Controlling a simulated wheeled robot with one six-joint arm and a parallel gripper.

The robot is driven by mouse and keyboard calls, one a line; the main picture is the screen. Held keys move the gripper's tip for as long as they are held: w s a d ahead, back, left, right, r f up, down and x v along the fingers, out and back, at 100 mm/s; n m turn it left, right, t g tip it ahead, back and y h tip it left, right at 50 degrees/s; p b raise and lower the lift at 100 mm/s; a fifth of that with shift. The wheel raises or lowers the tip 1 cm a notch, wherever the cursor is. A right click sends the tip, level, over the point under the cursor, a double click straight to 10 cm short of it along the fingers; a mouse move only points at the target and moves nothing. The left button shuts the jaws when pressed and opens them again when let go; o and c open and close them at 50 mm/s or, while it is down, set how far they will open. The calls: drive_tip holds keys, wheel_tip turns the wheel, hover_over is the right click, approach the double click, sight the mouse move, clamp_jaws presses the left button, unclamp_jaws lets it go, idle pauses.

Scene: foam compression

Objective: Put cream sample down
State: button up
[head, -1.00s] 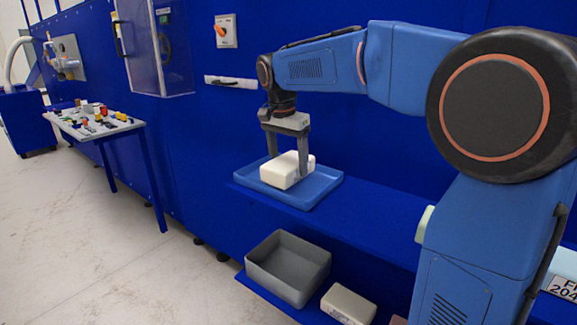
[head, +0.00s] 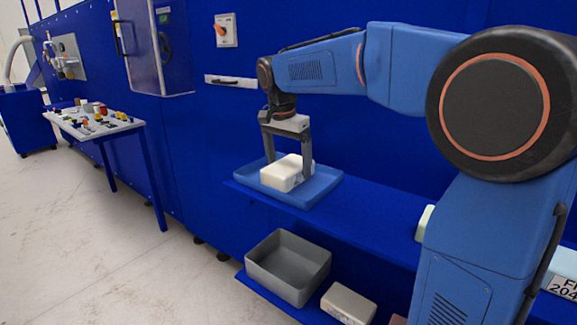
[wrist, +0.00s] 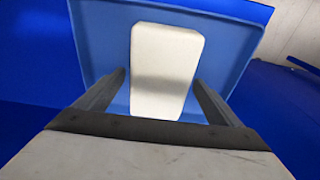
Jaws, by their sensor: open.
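The cream sample (head: 282,173) is a pale block lying in the blue tray (head: 318,193) on the blue shelf. It also shows in the wrist view (wrist: 165,65), resting on the tray floor. My gripper (head: 288,168) is open around the sample, one finger on each side. In the wrist view my fingers (wrist: 158,100) stand apart, with a gap between each of them and the block.
A grey open bin (head: 290,268) and another pale block (head: 348,303) stand on a lower shelf. A pale green block (head: 424,223) lies on the upper shelf beside my arm. A table with small parts (head: 95,122) stands at the left.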

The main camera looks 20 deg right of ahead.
sight(285, 166)
wheel_tip(285, 166, up, 12)
drive_tip(key=s+a, duration=0.1)
drive_tip(key=shift+a+f, duration=0.25)
